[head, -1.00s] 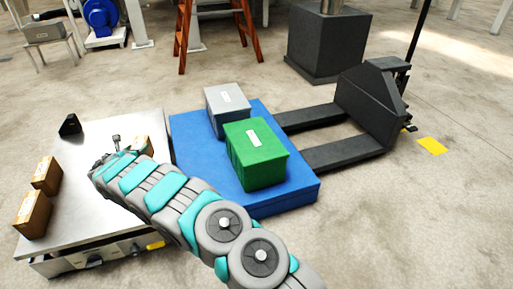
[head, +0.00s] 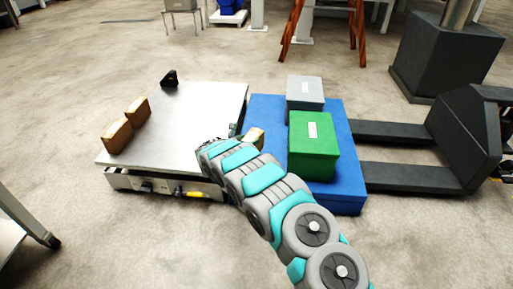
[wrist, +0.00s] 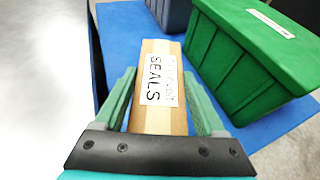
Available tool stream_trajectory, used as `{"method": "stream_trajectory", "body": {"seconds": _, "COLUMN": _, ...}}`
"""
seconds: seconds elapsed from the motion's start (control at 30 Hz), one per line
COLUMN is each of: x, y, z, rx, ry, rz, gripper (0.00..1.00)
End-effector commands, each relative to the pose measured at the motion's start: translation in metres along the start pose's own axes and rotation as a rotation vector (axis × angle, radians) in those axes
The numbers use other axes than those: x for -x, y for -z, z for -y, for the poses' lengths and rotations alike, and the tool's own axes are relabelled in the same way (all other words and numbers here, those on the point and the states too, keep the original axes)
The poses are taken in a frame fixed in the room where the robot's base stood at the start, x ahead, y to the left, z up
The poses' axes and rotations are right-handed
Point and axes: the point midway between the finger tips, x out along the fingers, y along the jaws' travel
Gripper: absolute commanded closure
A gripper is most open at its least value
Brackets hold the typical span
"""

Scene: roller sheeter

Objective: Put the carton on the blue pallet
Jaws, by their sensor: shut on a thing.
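The carton, a brown box with a white label reading "SEALS" (wrist: 159,110), is between the two fingers of my gripper (wrist: 162,100) in the wrist view. My gripper is shut on it. In the head view the carton (head: 256,136) shows only in part past my arm, over the left edge of the blue pallet (head: 343,198). The blue pallet also fills the background of the wrist view (wrist: 122,40). I cannot tell whether the carton touches the pallet. My gripper's fingers are hidden in the head view.
A green bin (head: 313,150) and a grey bin (head: 305,92) stand on the pallet, right of the carton. A metal table (head: 190,115) at left holds two brown cartons (head: 117,134) and a small black object (head: 170,79). Dark pallet-truck forks (head: 410,177) lie at right.

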Motion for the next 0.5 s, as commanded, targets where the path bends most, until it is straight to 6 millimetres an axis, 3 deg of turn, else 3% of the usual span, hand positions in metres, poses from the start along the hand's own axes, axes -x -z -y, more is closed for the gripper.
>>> {"method": "stream_trajectory", "body": {"seconds": 0.5, "x": -0.020, "y": 0.048, "z": 0.000, "rx": 0.000, "ry": 0.000, "rz": 0.003, "gripper": 1.00}}
